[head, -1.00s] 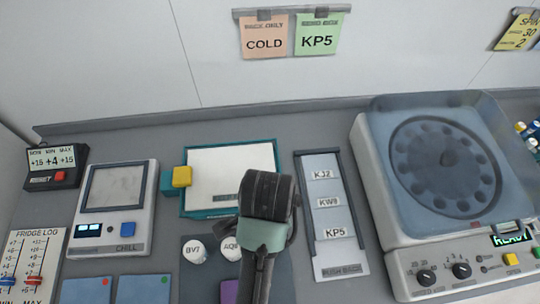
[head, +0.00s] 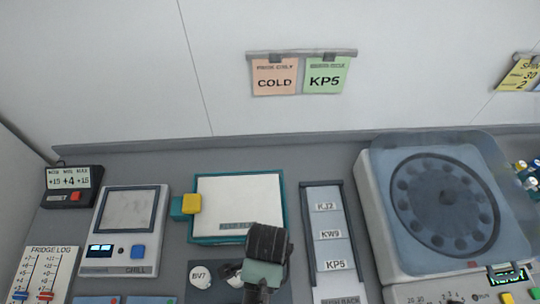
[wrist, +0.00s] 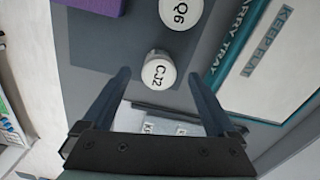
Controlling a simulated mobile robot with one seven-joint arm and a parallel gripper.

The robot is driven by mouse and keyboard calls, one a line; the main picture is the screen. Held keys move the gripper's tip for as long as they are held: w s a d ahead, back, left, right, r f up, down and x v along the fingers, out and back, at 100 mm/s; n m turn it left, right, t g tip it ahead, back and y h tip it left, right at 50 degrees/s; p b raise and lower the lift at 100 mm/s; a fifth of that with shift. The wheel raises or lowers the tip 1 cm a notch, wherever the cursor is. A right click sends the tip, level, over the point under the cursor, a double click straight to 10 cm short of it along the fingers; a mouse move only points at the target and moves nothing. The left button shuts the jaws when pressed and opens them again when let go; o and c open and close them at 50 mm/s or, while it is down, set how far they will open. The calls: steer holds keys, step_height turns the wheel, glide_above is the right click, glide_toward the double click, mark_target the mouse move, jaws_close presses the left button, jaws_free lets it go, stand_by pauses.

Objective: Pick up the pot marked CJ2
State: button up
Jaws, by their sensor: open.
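The white pot marked CJ2 (wrist: 159,72) stands upright on a dark grey mat in the wrist view. My gripper (wrist: 158,77) is open, its two dark fingers reaching to either side of the pot near their tips. A gap shows between the pot and each finger, and I cannot tell how high the tips are above the mat.
Another white pot, its label ending in Q6 (wrist: 179,12), stands close beyond CJ2. A purple block (wrist: 97,4) and the teal-edged carry tray (wrist: 214,72) are nearby. Pot BV7 (head: 201,276) shows in the head view, and a centrifuge (head: 440,200) is at right.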

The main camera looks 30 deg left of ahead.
steer(key=shift+w+d+f+p, duration=0.15)
steer(key=shift+f+p, duration=0.25)
steer(key=shift+f, duration=1.85)
steer(key=c, duration=1.5)
